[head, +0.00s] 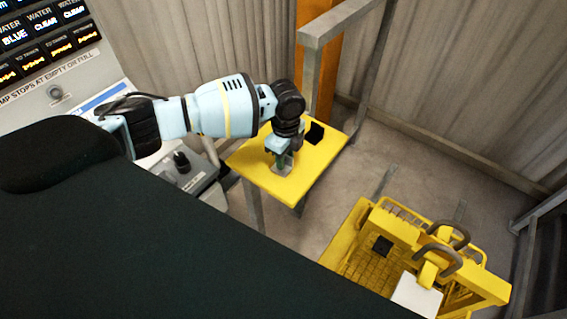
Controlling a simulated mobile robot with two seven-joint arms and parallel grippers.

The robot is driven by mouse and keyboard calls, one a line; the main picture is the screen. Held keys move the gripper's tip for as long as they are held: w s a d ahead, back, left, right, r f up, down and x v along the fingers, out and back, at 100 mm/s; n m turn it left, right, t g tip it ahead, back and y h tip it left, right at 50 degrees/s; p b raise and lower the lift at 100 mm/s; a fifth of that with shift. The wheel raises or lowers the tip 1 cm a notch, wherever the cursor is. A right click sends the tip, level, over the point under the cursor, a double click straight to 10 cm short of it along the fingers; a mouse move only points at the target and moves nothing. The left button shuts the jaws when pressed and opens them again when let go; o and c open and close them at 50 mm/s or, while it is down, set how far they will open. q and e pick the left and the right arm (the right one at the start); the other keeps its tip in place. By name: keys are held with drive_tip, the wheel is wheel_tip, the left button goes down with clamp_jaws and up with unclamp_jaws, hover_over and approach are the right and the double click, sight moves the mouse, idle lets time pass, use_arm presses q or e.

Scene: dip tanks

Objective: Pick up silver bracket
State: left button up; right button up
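The silver bracket (282,171) is a small grey piece on the yellow table (247,161), near its front middle. My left gripper (286,158) points down right over it, with its fingertips at the bracket. The fingers and wrist hide part of the bracket. I cannot tell whether the fingers are closed on it or only around it. My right gripper is not in view.
A black block (315,132) lies on the table's far right part. A yellow basket (352,246) with hooks stands lower right, with a black piece (382,246) and a white piece (418,297). A grey post and rail (335,21) rise behind the table. A control panel (60,85) stands left.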

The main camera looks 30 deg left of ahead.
use_arm(q)
clamp_jaws()
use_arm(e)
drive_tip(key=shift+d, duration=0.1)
use_arm(q)
drive_tip(key=shift+r, duration=0.1)
